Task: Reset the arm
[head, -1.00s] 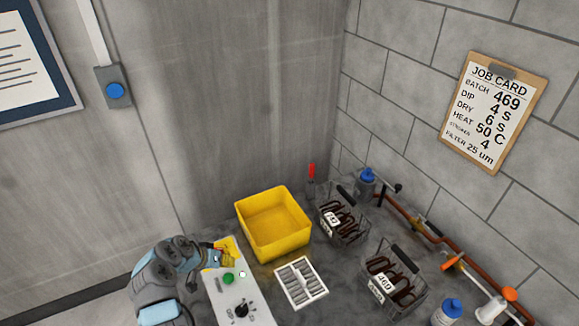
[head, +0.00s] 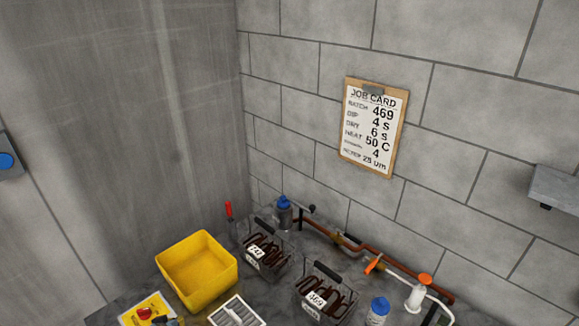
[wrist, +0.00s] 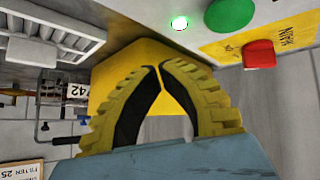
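My gripper (wrist: 160,70) fills the middle of the wrist view. Its two yellow ribbed fingers with dark inner pads curve together and meet at the tips, with nothing between them. Behind the fingers is the yellow bin (wrist: 115,72). The control panel (wrist: 225,45) is at the upper right, with a green button (wrist: 229,14), a lit green lamp (wrist: 180,22) and a red switch (wrist: 259,54); the fingertips appear apart from these. In the head view, most of my arm is out of frame, and only a small dark and blue part shows at the bottom left edge.
In the head view, the yellow bin (head: 198,272) stands by a slotted white tray (head: 238,312). Two wire baskets, one left (head: 262,250) and one right (head: 322,294), hold copper pieces. A copper pipe (head: 370,255) runs along the wall below the job card (head: 372,128). Bottles stand nearby.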

